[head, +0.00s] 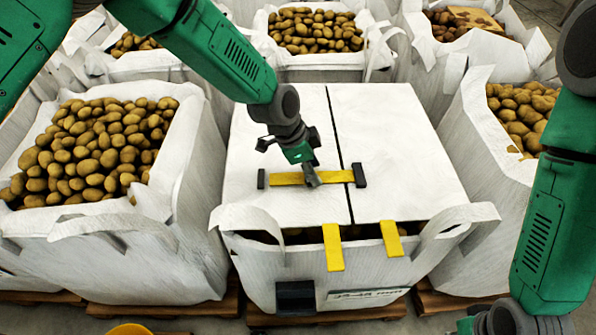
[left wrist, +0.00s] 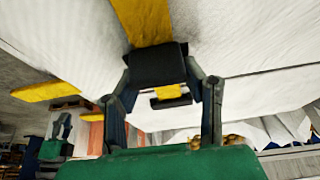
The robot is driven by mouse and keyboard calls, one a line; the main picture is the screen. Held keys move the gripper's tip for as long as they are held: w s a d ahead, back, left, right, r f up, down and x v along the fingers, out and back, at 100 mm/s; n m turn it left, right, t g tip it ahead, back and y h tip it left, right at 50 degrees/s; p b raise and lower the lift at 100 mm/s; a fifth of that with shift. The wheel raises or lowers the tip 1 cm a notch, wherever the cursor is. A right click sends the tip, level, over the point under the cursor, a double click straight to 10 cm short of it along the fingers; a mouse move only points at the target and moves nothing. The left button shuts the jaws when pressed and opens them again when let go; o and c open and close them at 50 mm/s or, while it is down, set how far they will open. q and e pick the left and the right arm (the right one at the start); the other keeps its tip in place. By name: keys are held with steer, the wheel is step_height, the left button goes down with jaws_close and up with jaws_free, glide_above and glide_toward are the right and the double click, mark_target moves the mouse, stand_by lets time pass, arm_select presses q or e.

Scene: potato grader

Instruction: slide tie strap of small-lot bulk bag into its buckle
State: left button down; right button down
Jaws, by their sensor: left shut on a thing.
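The small-lot bulk bag (head: 250,262) is white, with pale flaps (head: 390,130) closed over its top and a dark seam between them. A yellow tie strap (head: 337,177) lies across the seam, with a black piece (head: 262,179) at its left and a black piece (head: 360,175) at its right. Which one is the buckle I cannot tell.
Two yellow straps (head: 333,247) (head: 391,238) hang over the bag's front edge, near loop handles (head: 250,218). Open potato bags stand close on the left (head: 95,150), right (head: 522,118) and behind (head: 316,30). Wooden pallets (head: 160,309) lie underneath. The flaps are otherwise clear.

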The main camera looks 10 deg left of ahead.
arm_select(q)
steer(key=shift+d+f, duration=0.1)
steer(key=shift+d, duration=0.05)
steer(key=c, duration=0.9)
jaws_free()
steer(key=shift+d, duration=0.1)
steer(key=shift+w+d, duration=0.1)
steer(key=shift+w, duration=0.05)
steer(key=v, duration=1.1)
steer(key=shift+r, duration=0.4)
